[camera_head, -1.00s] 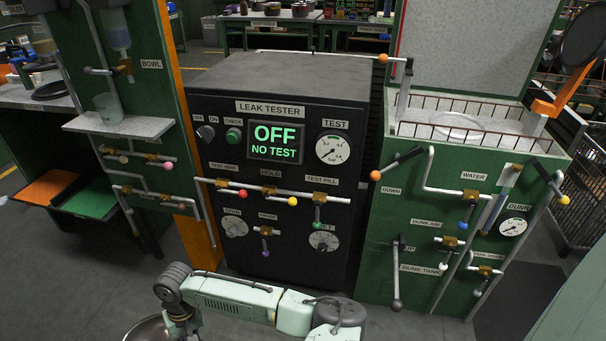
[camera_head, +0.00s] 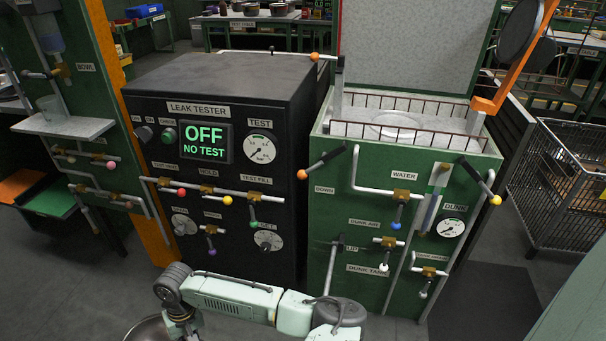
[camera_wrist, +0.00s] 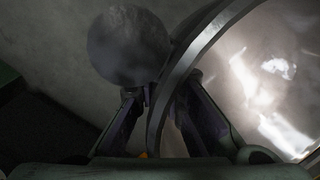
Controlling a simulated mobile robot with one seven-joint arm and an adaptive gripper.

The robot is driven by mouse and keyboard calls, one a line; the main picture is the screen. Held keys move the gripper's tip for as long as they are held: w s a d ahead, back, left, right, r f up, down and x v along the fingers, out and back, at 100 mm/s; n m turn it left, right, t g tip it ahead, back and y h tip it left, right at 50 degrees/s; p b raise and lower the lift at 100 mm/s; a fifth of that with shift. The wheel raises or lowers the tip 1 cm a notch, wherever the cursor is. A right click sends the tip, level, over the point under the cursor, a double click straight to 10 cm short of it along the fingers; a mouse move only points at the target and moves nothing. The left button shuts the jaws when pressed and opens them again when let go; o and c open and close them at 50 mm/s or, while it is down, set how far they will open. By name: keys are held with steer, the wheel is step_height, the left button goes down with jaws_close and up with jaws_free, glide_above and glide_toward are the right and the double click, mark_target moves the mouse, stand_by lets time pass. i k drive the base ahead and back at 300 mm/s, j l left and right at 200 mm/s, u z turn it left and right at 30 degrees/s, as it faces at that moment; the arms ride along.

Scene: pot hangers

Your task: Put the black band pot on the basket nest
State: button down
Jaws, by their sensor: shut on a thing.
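My gripper (camera_wrist: 160,98) is shut on the rim of a shiny metal pot (camera_wrist: 270,75) in the wrist view. One finger is on each side of the rim, and the bright inside of the pot fills the right. In the head view a small part of the pot (camera_head: 147,329) shows at the bottom edge, beside my arm; my gripper is out of sight there. I cannot make out a black band. The basket (camera_head: 345,131) with wire rails sits on top of the green dunk tank, and a pale round nest (camera_head: 397,133) lies in it, empty.
The black leak tester (camera_head: 215,95) stands left of the tank (camera_head: 340,205), its screen reading OFF, NO TEST. Lever handles stick out from the tank's front. An orange arm (camera_head: 517,60) with dark round pans rises at its right. A wire cage (camera_head: 570,190) stands farther right.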

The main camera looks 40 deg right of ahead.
mark_target(396, 128)
steer(key=k+l, duration=0.2)
steer(key=l, duration=0.2)
steer(key=k+l, duration=0.2)
steer(key=l, duration=0.15)
steer(key=k+l, duration=0.15)
steer(key=l, duration=0.25)
steer(key=k+l, duration=0.2)
steer(key=l, duration=0.15)
